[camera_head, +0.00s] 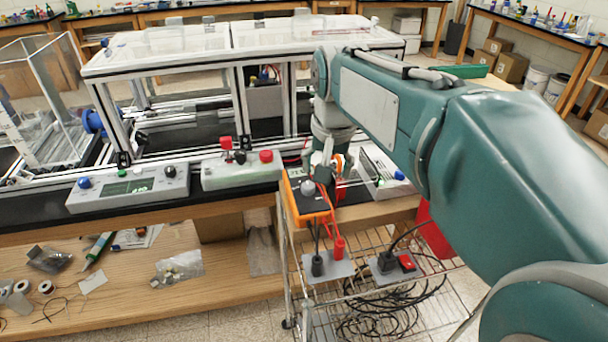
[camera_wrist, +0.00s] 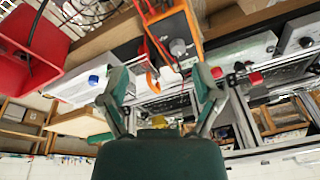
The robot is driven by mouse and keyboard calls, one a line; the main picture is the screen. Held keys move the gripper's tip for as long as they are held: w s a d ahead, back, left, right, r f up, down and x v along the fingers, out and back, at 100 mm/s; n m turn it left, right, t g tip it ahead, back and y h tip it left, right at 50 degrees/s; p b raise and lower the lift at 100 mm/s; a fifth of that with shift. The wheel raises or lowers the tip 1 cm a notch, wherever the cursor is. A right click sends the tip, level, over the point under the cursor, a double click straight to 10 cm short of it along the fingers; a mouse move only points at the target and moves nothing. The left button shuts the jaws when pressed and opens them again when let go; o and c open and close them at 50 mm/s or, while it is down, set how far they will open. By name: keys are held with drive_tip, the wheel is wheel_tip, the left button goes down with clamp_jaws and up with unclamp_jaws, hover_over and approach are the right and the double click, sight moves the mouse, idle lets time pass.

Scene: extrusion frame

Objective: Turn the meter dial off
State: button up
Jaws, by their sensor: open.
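The meter (camera_head: 306,207) is an orange-edged box with a dark face, standing at the bench's front edge in the head view. Its dial is a round grey knob (camera_head: 308,187) on that face. The wrist view shows the meter (camera_wrist: 172,22) upside down at the top, with the grey dial (camera_wrist: 178,47) near its lower end. My gripper (camera_head: 330,163) is just behind and to the right of the meter in the head view. In the wrist view my gripper (camera_wrist: 160,75) has its fingers spread with nothing held. The dial appears beyond the fingertips, apart from them. The dial's setting is too small to read.
Red and black leads run from the meter to plugs on a wire cart (camera_head: 390,305). A control box with a red button (camera_head: 266,156) stands left of the meter, and another box (camera_head: 385,170) stands right. A red bin (camera_wrist: 35,45) shows in the wrist view.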

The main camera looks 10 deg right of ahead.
sight(308, 184)
drive_tip(key=w+f+m+g, duration=0.2)
drive_tip(key=w+f+m, duration=0.15)
drive_tip(key=w, duration=0.95)
wheel_tip(308, 184, down, 11)
drive_tip(key=shift+s+f, duration=0.15)
drive_tip(key=shift+f, duration=0.05)
clamp_jaws()
